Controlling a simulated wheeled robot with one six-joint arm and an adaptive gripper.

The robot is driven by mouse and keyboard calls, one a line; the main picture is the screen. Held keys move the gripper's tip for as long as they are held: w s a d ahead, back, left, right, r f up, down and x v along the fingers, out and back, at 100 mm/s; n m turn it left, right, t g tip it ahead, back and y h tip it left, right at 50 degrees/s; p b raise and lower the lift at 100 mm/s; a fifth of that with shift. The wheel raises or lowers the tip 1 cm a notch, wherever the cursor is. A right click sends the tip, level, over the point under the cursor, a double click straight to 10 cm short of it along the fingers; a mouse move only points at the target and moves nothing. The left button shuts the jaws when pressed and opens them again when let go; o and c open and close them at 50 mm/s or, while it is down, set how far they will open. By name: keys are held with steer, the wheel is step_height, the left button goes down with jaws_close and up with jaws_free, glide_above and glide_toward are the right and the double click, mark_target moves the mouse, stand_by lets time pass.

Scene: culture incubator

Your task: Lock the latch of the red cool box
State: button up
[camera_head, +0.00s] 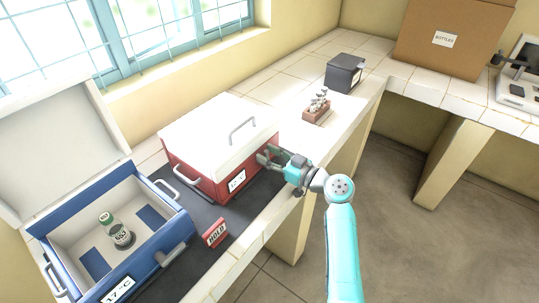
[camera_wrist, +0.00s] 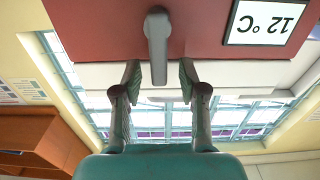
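The red cool box (camera_head: 207,174) stands on the bench with its white lid (camera_head: 218,124) down. Its front also shows upside down in the wrist view (camera_wrist: 95,25), with a 12 °C label. A grey latch (camera_wrist: 157,40) sits on that front, its lever running from the red body across the seam towards the lid. My gripper (camera_head: 266,156) is at the box's front, near its right corner, and hides the latch in the head view. In the wrist view, my gripper (camera_wrist: 160,76) is open, one finger on each side of the lever, with gaps showing.
A blue cool box (camera_head: 117,228) with its lid raised and a bottle (camera_head: 121,233) inside stands at left. A red HOLD sign (camera_head: 215,233) stands on the dark mat. A rack with vials (camera_head: 317,108), a dark box (camera_head: 345,73) and a cardboard box (camera_head: 452,38) stand further back.

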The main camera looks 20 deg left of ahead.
steer(key=v, duration=1.2)
stand_by(0.3)
